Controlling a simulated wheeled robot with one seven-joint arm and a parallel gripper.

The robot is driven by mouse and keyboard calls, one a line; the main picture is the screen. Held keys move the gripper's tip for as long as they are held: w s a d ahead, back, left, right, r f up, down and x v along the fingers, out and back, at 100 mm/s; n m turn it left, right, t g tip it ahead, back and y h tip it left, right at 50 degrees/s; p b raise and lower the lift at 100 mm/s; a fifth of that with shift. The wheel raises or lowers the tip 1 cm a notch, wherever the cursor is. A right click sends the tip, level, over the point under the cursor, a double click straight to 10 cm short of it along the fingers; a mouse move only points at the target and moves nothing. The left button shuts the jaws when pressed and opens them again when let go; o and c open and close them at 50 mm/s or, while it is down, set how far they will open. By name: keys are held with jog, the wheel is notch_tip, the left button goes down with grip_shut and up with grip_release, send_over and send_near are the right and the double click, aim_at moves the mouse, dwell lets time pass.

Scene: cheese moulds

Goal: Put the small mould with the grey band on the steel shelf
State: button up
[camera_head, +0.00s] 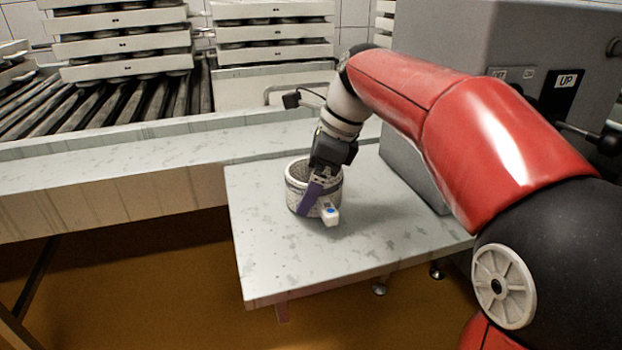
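A small white round mould (296,192) with a perforated wall stands upright on a pale, worn grey table (265,265). My gripper (322,188) reaches down from above at the mould's right side and overlaps its rim. A purple strip (311,196) runs down across the mould's front, and a small white block with a blue dot (329,214) sits at its lower right. I cannot tell whether these are parts of my gripper or of the mould. No grey band is clear on the mould. My fingertips are too small and covered to tell whether they are closed on the wall. I cannot identify a steel shelf for certain.
A large grey machine (455,60) with an "UP" label stands close behind and right of the table. A roller conveyor (110,105) with stacked white trays (125,45) lies at the back left. The table's front and left parts are clear.

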jog(key=p+v, duration=0.3)
jog(key=v, duration=0.9)
jog(key=shift+s+r, duration=0.1)
jog(key=shift+s, duration=0.05)
